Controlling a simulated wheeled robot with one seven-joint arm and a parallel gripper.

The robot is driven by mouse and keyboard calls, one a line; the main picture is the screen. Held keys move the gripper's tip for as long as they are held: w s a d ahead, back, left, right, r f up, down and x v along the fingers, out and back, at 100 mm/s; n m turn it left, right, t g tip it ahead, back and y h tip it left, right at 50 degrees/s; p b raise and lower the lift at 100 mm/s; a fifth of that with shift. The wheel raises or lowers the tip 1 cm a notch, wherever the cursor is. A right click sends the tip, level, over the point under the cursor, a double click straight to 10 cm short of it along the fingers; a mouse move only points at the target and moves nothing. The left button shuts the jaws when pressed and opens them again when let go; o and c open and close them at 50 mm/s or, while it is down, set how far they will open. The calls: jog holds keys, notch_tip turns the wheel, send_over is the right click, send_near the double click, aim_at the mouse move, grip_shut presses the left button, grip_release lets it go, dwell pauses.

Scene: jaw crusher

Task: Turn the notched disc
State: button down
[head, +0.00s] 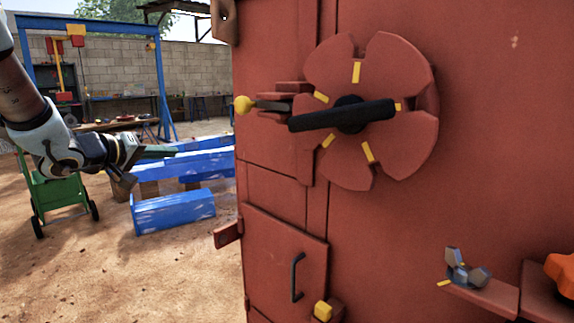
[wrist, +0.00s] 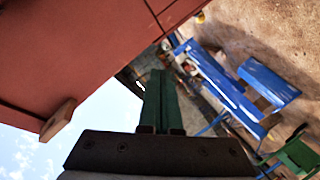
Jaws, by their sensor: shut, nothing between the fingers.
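The notched disc (head: 405,80) is red with several slots in its rim and yellow marks. It is mounted on the front of the red machine in the head view. A black bar handle (head: 375,111) lies across its centre, nearly level, its left end slightly lower. A lever with a yellow knob (head: 243,104) sticks out at the disc's left, by a red block. My gripper (head: 176,151) is shut and empty, left of the machine and well apart from the disc. In the wrist view its dark green fingers (wrist: 159,85) are together; the disc is not in that view.
The red machine (head: 280,215) fills the right side, with a small door handle (head: 296,277), a wing nut (head: 464,270) and an orange knob (head: 562,272). Blue beams (head: 175,212) and a green cart (head: 55,198) stand behind my arm. Open dirt ground lies at lower left.

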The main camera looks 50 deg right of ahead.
jog(key=s+d+m+g, duration=0.1)
jog(key=s+d+g, duration=0.3)
jog(key=s, duration=0.6)
jog(key=s+d+r+m+g+y+p, duration=0.1)
jog(key=s+d+m+g, duration=0.1)
jog(key=s+d+g, duration=0.2)
jog(key=s+d+m+g+y, duration=0.1)
jog(key=s+d+g, duration=0.4)
jog(key=s, duration=1.2)
jog(key=g, duration=0.3)
jog(key=shift+s+r+m+g, duration=0.25)
jog(key=shift+m+g, duration=0.05)
jog(key=shift+s+p, duration=0.1)
jog(key=shift+p, duration=0.25)
